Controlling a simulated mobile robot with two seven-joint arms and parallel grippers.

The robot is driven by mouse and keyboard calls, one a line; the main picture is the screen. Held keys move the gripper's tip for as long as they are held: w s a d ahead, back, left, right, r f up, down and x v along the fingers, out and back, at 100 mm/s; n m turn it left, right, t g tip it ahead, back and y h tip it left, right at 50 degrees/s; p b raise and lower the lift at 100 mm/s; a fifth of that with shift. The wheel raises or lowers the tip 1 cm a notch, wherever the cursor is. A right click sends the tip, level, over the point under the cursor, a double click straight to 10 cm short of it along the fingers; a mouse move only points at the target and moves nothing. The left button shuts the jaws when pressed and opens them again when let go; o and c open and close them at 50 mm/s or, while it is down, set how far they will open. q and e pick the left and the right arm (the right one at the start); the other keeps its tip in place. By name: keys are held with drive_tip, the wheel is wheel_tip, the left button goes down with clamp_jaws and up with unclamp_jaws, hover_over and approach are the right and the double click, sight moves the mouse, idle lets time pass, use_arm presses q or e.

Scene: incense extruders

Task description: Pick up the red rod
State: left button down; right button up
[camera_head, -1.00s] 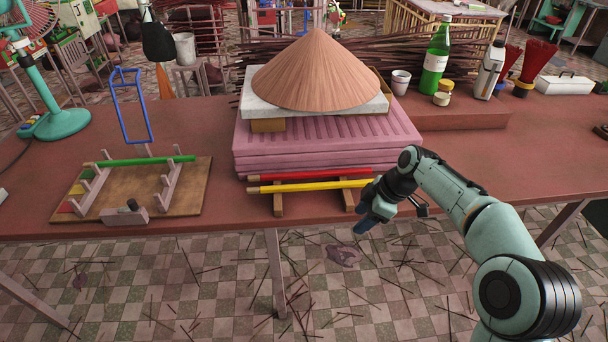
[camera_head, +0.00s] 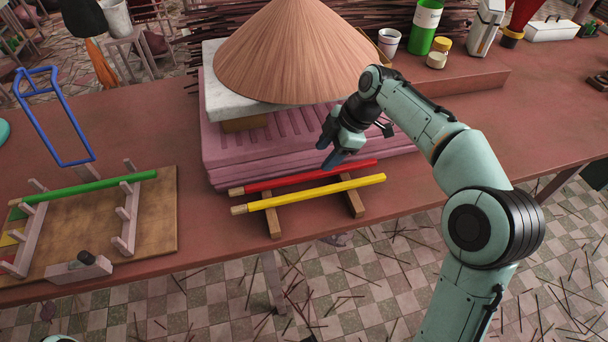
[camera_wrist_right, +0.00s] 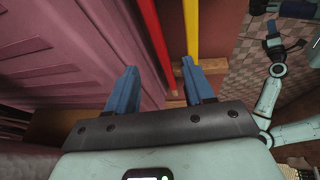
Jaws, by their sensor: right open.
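The red rod (camera_head: 290,181) lies on two wooden supports beside the pink stacked trays, parallel to the yellow rod (camera_head: 320,193), which is nearer the table's front edge. My right gripper (camera_head: 330,160) is over the right part of the red rod, close to the trays, with its fingers pointing down. In the right wrist view its two blue fingers (camera_wrist_right: 161,84) are apart and empty. The red rod (camera_wrist_right: 153,38) runs ahead between their lines, and the yellow rod (camera_wrist_right: 191,35) is to its right. The gap between fingers and rod is hard to judge. My left gripper is not in view.
The pink trays (camera_head: 228,165) stand just behind the rods, topped by a white slab and a conical hat (camera_head: 300,55). A wooden board (camera_head: 150,228) with pegs holds a green rod (camera_head: 90,187) at left. Bare tabletop lies right of the rods.

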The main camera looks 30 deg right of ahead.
sight(306, 175)
drive_tip(key=shift+a+b+x, duration=0.15)
drive_tip(key=shift+b+x, duration=0.1)
drive_tip(key=shift+x, duration=2)
drive_tip(key=shift+a+b+x, duration=0.15)
drive_tip(key=shift+b+x, duration=0.1)
drive_tip(key=shift+x, duration=1.95)
drive_tip(key=shift+w+r, duration=0.15)
drive_tip(key=shift+r, duration=0.05)
clamp_jaws()
